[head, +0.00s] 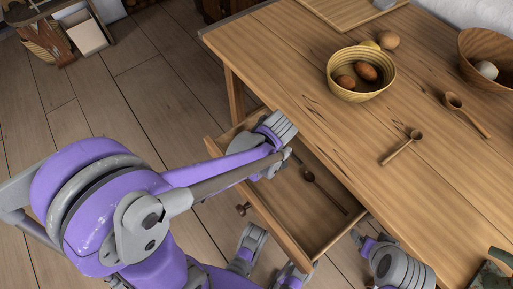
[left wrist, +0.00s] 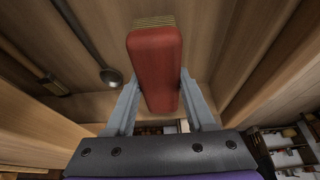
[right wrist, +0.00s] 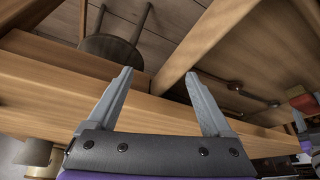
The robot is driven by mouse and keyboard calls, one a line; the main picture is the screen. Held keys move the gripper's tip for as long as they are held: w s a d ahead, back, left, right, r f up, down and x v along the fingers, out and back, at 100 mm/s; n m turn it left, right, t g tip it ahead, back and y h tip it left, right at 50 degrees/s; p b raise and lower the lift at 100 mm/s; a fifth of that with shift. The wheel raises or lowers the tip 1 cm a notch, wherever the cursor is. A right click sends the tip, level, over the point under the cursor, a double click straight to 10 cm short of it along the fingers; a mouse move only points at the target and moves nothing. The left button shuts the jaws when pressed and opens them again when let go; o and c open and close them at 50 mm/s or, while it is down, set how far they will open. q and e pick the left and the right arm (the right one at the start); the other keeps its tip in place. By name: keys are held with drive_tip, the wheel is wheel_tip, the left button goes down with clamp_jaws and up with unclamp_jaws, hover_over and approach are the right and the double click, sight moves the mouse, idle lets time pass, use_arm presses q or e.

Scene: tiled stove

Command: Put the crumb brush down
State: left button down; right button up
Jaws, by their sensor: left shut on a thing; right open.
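The crumb brush (left wrist: 154,62), with a red back and tan bristles at its far end, is between the fingers of my left gripper (left wrist: 158,95) in the left wrist view. The gripper is shut on it. In the head view my left gripper (head: 284,158) is over the back left part of an open wooden drawer (head: 318,222); the brush is hidden there by my arm. Whether the brush touches the drawer floor I cannot tell. My right gripper (right wrist: 160,85) is open and empty beside a wooden edge. In the head view it is at the drawer's right end (head: 358,238).
A dark spoon (head: 310,178) lies in the drawer. On the table (head: 350,130) above are a yellow bowl with brown eggs (head: 345,92), two wooden spoons (head: 402,146) (head: 468,113) and a larger wooden bowl (head: 468,70). The drawer's walls surround my left gripper.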

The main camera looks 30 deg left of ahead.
use_arm(q)
drive_tip(key=shift+f, duration=1.05)
drive_tip(key=shift+f+b, duration=0.25)
drive_tip(key=shift+b, duration=0.1)
drive_tip(key=shift+c, duration=1.3)
unclamp_jaws()
drive_tip(key=shift+r, duration=0.1)
